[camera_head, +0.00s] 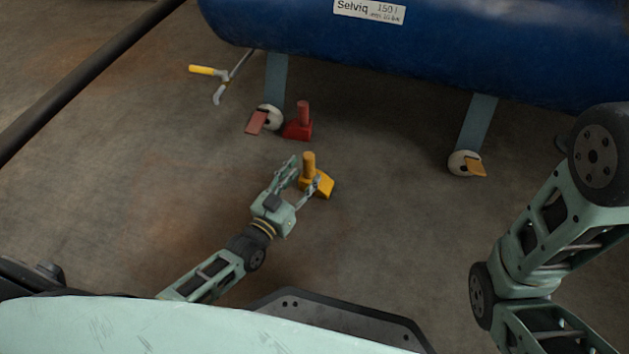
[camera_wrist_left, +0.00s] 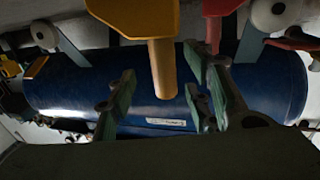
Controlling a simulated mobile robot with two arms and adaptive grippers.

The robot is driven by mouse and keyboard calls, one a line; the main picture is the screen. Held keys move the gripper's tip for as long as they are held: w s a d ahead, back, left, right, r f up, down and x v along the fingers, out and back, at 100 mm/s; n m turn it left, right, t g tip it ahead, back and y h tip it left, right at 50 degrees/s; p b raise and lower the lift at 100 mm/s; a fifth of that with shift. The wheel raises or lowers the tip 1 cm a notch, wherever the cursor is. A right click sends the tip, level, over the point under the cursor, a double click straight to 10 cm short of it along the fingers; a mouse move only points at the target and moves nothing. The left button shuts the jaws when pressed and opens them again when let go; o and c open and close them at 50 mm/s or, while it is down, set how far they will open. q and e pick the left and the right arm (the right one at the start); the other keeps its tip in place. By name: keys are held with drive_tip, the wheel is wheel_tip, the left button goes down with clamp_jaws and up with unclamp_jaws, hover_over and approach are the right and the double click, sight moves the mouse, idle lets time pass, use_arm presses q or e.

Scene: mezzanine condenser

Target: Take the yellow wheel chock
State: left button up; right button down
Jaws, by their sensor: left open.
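The yellow wheel chock (camera_head: 323,185) stands on the floor in the middle of the head view, with an upright orange-yellow handle (camera_head: 308,163). My left gripper (camera_head: 307,172) is open at the chock, its fingers on either side of the handle. In the left wrist view, the chock (camera_wrist_left: 135,16) is at the top and its handle (camera_wrist_left: 162,70) points down between the spread fingers (camera_wrist_left: 158,88). I cannot tell whether a finger touches it. My right arm shows at the right, but its gripper is out of view.
A red chock (camera_head: 299,129) stands just behind, near a caster (camera_head: 268,117) of the blue tank (camera_head: 430,45). Another caster (camera_head: 462,163) is at the right. A yellow-handled tool (camera_head: 207,71) is at the upper left. Floor left of my left arm is clear.

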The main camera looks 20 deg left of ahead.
sight(306, 170)
use_arm(q)
drive_tip(key=b+x, duration=0.3)
drive_tip(key=shift+w+a+f, duration=0.2)
drive_tip(key=shift+w, duration=0.05)
drive_tip(key=shift+w+d+r+b, duration=0.15)
drive_tip(key=shift+w+b, duration=0.15)
drive_tip(key=shift+w, duration=0.25)
drive_tip(key=shift+r, duration=0.1)
clamp_jaws()
idle(0.3)
